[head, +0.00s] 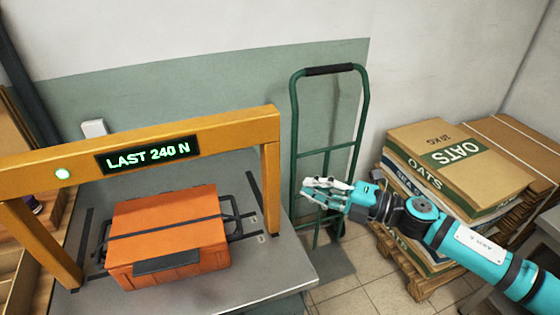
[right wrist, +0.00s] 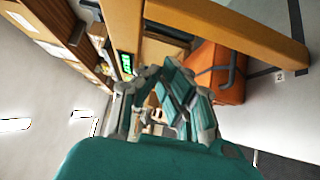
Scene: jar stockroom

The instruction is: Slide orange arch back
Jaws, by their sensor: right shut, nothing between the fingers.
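The orange arch (head: 235,127) stands over a grey table, with a post at each side. Its crossbar carries a dark display (head: 149,154) reading "LAST 240 N" and a lit green lamp. The arch also shows large in the right wrist view (right wrist: 225,28). An orange case (head: 168,230) with dark straps lies on the table under the arch. My right gripper (head: 308,189) is shut and empty, to the right of the arch's right post and apart from it. Its fingers (right wrist: 158,78) point toward the arch in the right wrist view. My left gripper is not in view.
The grey table (head: 272,283) has dark slots beside the arch posts. A green hand truck (head: 294,125) leans at the wall behind my right gripper. Oats boxes and sacks (head: 455,150) are stacked on a pallet at right. Wooden shelving (head: 15,245) stands at left.

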